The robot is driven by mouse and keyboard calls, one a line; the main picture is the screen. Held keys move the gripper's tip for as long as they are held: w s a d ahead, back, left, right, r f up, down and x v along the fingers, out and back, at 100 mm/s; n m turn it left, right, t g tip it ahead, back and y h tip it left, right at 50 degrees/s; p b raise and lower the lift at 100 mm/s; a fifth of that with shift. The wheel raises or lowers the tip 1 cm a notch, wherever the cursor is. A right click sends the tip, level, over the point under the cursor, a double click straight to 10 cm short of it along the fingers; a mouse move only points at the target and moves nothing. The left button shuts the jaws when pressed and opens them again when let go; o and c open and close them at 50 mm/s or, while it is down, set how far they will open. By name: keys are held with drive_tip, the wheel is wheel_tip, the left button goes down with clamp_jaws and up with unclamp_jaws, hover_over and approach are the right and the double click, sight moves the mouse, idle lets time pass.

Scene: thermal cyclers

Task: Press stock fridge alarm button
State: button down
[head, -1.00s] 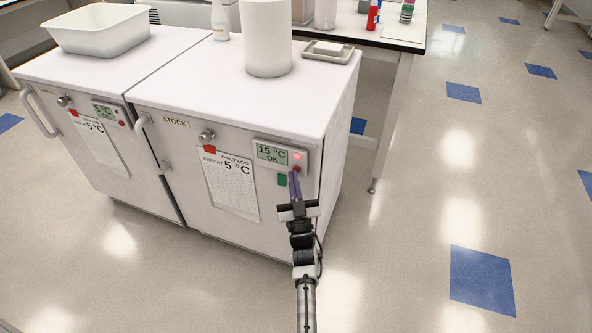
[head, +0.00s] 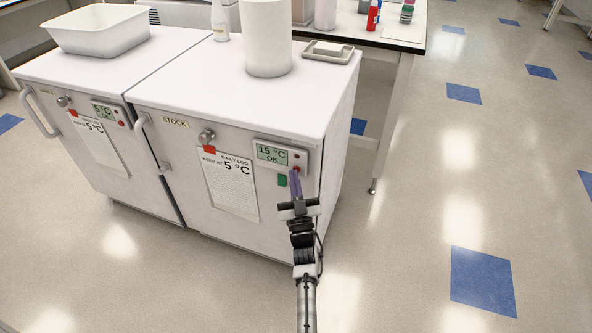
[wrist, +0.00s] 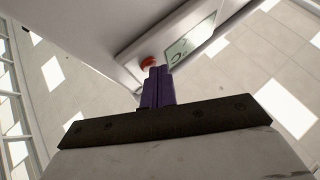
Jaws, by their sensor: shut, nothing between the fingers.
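The stock fridge (head: 182,180) is the right one of two white fridges, with a "STOCK" label (head: 175,123). Its alarm panel (head: 273,153) reads "15 °C OK". The small lamp (head: 297,156) right of the display is dark red, not glowing. The red alarm button (head: 297,169) sits below the lamp, partly covered by my fingertips; it also shows in the wrist view (wrist: 148,63). My gripper (head: 294,173), with purple fingers, is shut and empty. Its tips (wrist: 158,70) are at the button; whether they touch it I cannot tell.
The left fridge (head: 90,165) has its own panel (head: 108,114). A daily log sheet (head: 230,186) and a green tag (head: 282,180) are on the stock fridge's door. A white tub (head: 97,30), a paper roll (head: 267,40) and a tray (head: 328,52) stand on top. Floor to the right is clear.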

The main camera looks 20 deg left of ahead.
drive_tip(key=shift+s, duration=0.7)
drive_tip(key=shift+s+p, duration=0.3)
drive_tip(key=shift+s, duration=2.25)
drive_tip(key=shift+a, duration=0.1)
